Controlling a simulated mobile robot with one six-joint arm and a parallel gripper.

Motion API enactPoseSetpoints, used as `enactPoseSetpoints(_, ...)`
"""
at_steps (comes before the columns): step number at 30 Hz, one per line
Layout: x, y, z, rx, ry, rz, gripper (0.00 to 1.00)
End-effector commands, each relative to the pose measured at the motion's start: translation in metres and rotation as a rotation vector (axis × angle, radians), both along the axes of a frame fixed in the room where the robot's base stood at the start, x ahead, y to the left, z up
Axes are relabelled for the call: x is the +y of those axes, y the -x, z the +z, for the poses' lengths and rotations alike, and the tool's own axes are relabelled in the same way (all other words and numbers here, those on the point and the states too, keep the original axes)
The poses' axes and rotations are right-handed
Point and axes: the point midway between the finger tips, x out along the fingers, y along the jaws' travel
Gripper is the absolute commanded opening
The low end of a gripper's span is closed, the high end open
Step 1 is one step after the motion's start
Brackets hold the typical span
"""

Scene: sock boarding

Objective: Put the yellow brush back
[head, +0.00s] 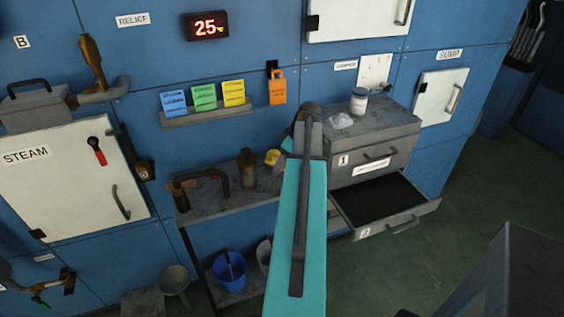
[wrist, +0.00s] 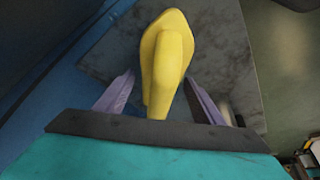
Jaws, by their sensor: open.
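The yellow brush (wrist: 166,62) stands out in the wrist view between the two purple fingers of my gripper (wrist: 158,78). The fingers are apart, with a gap visible on each side of it. A grey mottled surface (wrist: 220,45) lies beyond it. In the head view a small part of the yellow brush (head: 272,157) shows at the right end of the grey shelf bench (head: 215,204), partly hidden by my teal arm. Whether it rests on the bench or touches a finger cannot be told. Its lower end is hidden behind my gripper's dark edge.
A grey drawer cabinet (head: 345,172) stands right of my arm, its lower drawer (head: 385,200) pulled open and dark inside. A white jar (head: 359,100) and crumpled cloth (head: 340,121) lie on top. Brown pipe fittings (head: 249,168) stand on the bench. A blue bucket (head: 229,270) sits below.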

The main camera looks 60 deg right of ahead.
Motion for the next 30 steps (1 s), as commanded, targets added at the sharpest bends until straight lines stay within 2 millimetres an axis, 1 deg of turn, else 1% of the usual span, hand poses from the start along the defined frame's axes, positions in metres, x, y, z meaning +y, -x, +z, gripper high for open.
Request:
enactPoseSetpoints(7, -0.001, 0.001, 0.005, 0.000, 0.001, 0.000, 0.62)
enactPoseSetpoints(11, -0.002, 0.005, 0.013, -0.001, 0.001, -0.002, 0.62)
enactPoseSetpoints(17, -0.003, 0.013, 0.033, -0.001, 0.002, -0.002, 0.62)
enactPoseSetpoints(30, -0.007, 0.034, 0.083, -0.001, 0.002, -0.003, 0.62)
